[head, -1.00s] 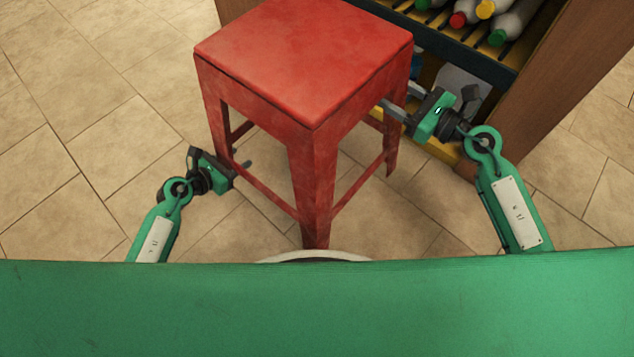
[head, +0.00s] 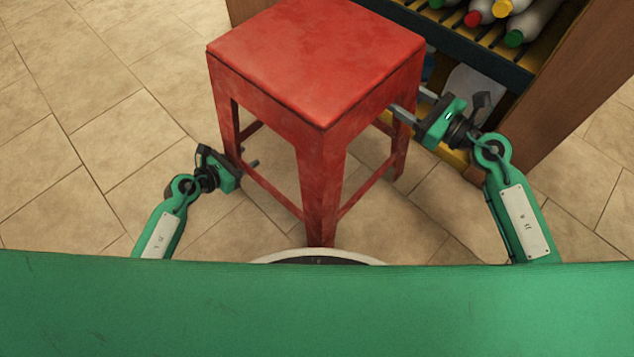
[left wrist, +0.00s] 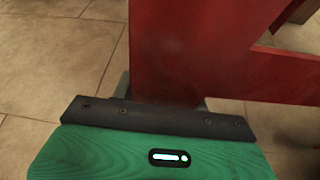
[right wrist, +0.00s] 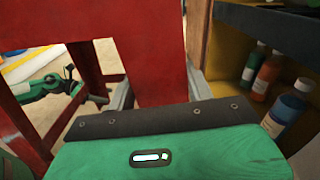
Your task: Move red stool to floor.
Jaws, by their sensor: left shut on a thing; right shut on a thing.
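The red stool (head: 315,65) is upright in front of me in the head view, with its square seat on top and its legs below. My left gripper (head: 248,168) is shut on the stool's left leg, low down; in the left wrist view the red leg (left wrist: 165,50) stands between the fingers. My right gripper (head: 403,105) is shut on the right leg, higher up, just under the seat; in the right wrist view that leg (right wrist: 155,75) lies between the fingers. I cannot tell whether the feet touch the floor (head: 80,120).
A wooden shelf unit (head: 590,70) stands close behind the stool at the right. Several bottles (head: 500,15) lie on its upper shelf, and more bottles (right wrist: 265,75) stand on a lower one. Tiled floor is clear at the left.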

